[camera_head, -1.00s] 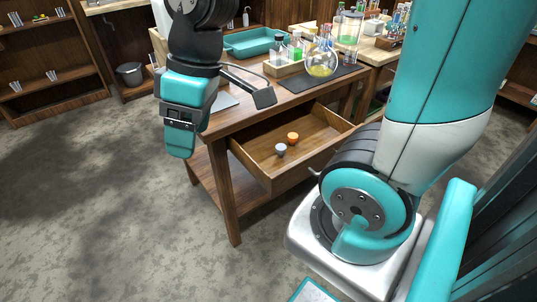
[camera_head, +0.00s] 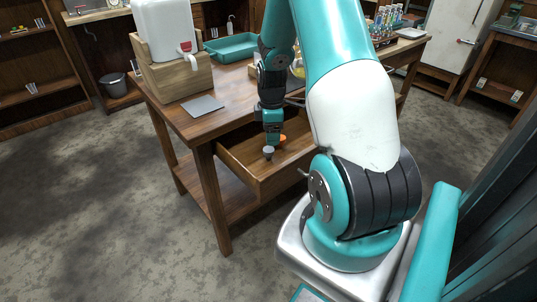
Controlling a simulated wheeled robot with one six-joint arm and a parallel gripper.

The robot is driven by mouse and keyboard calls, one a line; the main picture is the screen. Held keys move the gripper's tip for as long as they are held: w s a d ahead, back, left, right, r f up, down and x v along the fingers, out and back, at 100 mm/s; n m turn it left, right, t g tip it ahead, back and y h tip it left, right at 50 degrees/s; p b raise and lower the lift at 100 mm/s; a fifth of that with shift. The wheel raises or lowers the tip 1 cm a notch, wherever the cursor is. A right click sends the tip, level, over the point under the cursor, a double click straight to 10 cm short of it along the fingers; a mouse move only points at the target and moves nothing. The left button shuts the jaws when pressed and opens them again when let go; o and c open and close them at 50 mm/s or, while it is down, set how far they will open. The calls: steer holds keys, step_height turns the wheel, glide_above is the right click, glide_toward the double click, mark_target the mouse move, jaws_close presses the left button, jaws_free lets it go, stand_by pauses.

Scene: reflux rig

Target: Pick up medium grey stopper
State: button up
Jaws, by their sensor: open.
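The grey stopper (camera_head: 268,152) stands in the open wooden drawer (camera_head: 236,168), near its left front part. An orange stopper (camera_head: 283,139) is just behind it to the right, partly hidden by my gripper. My gripper (camera_head: 272,145) points down into the drawer, directly over or just behind the grey stopper. Its fingertips are small in this view and partly overlap the stoppers. The jaws are open, and I cannot tell whether they touch either stopper.
The wooden table (camera_head: 190,128) above the drawer bears a white container with a tap (camera_head: 163,35) in a wooden stand, a grey plate (camera_head: 203,106) and a teal tray (camera_head: 230,46). My arm hides the table's middle. The drawer's walls surround the stoppers.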

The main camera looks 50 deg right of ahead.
mark_target(269, 149)
steer(key=f, duration=0.8)
steer(key=shift+w+a+f, duration=0.1)
steer(key=shift+w+a, duration=0.1)
steer(key=shift+w, duration=0.1)
steer(key=c, duration=1)
